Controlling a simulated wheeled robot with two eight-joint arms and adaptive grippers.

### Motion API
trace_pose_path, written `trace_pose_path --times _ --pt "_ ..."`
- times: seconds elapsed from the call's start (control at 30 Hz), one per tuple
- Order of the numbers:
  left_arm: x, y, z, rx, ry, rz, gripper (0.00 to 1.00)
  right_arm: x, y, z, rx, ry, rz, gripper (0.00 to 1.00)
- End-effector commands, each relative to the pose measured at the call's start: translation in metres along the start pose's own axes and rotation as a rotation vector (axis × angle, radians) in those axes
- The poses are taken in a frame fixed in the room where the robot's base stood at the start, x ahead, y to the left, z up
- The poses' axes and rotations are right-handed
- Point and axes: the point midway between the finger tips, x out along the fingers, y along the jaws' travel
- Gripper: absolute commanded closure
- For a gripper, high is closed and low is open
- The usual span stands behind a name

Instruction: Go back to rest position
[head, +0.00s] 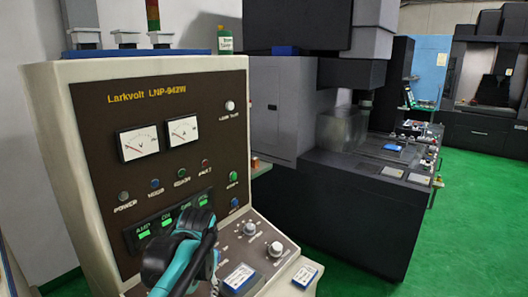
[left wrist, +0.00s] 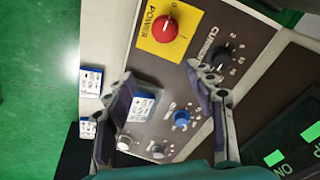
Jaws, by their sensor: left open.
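My left gripper (left wrist: 160,76) is open in the left wrist view, with its two grey fingers spread and nothing between them. It faces the sloped control panel of the Larkvolt power cabinet (head: 85,125). Under and around the fingers are a red power knob (left wrist: 166,28) on a yellow plate, a black current knob (left wrist: 223,56), a blue knob (left wrist: 181,117) and a blue-and-white label card. In the head view my teal and black left arm stands in front of the cabinet's lower panel and hides part of it; the fingertips cannot be made out there. My right gripper is not in view.
Two analog meters (head: 138,143) and green-lit switches are on the cabinet front. A small green bottle (head: 225,42) stands behind its top. A large dark machine (head: 345,205) stands to the right. Green floor (head: 465,230) is open at the far right.

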Motion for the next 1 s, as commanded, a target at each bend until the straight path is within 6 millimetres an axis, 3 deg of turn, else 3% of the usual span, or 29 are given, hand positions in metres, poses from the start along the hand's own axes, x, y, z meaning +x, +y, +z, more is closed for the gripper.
trace_pose_path --times 0.03,0.3,0.5,0.67,1.0 --pt "0.012 0.001 0.024 -0.013 0.039 0.013 0.45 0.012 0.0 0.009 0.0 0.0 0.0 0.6" --pt "0.061 0.013 0.12 -0.085 0.26 0.08 0.45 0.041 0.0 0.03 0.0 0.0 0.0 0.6" --pt "0.101 0.024 0.167 -0.13 0.386 0.108 0.45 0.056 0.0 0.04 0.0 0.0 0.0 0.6" --pt "0.116 0.028 0.182 -0.147 0.43 0.116 0.45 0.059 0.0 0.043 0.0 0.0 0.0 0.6" --pt "0.116 0.029 0.183 -0.149 0.436 0.118 0.45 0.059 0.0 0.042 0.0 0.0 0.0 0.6"
